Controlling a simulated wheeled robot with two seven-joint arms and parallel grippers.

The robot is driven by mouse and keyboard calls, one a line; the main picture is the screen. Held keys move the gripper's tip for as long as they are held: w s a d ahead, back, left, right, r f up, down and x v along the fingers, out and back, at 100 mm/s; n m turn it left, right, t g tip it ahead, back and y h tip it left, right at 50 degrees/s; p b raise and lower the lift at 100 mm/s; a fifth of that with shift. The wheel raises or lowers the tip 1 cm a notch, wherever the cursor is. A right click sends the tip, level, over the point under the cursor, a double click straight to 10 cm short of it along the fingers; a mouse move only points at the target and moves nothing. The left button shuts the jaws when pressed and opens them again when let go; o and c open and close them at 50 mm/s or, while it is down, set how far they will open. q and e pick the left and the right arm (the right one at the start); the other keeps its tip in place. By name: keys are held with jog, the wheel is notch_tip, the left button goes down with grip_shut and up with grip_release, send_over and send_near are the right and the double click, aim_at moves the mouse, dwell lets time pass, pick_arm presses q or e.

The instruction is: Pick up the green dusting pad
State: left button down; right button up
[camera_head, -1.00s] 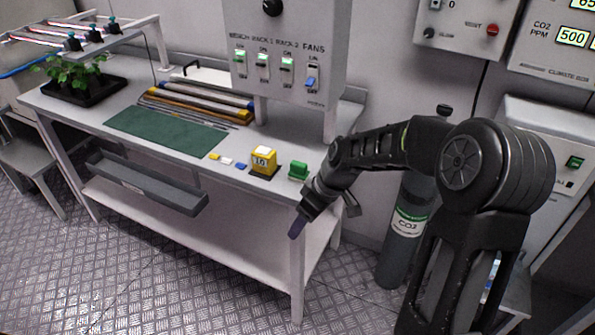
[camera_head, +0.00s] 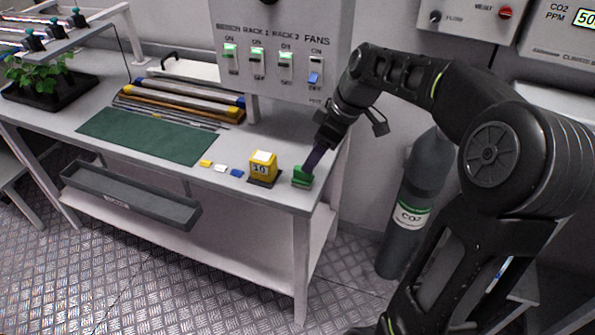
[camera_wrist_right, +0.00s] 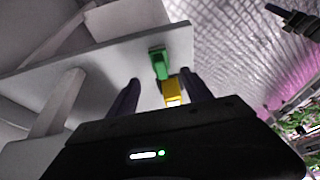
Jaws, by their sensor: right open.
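The green dusting pad (camera_head: 301,178) sits near the right end of the white bench, beside the yellow cube. My right gripper (camera_head: 311,164) is open and hangs over the pad in the head view, its purple fingertips partly overlapping it. In the right wrist view the pad (camera_wrist_right: 158,62) shows ahead, between the lines of the two spread fingers (camera_wrist_right: 162,92), with nothing held. Whether a finger touches the pad cannot be told. My left gripper is not in view.
The yellow cube (camera_head: 262,167) stands on a dark base just left of the pad. Small yellow, white and blue pieces (camera_head: 221,168) lie further left, then a green mat (camera_head: 150,137). A switch box (camera_head: 280,50) rises behind. A CO2 cylinder (camera_head: 410,213) stands right of the bench.

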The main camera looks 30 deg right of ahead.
aim_at(303, 176)
jog(key=shift+x, duration=1.35)
jog(key=x, duration=0.5)
jog(key=shift+f+p, duration=0.1)
jog(key=shift+p, duration=0.3)
jog(key=shift+s, duration=0.1)
grip_shut()
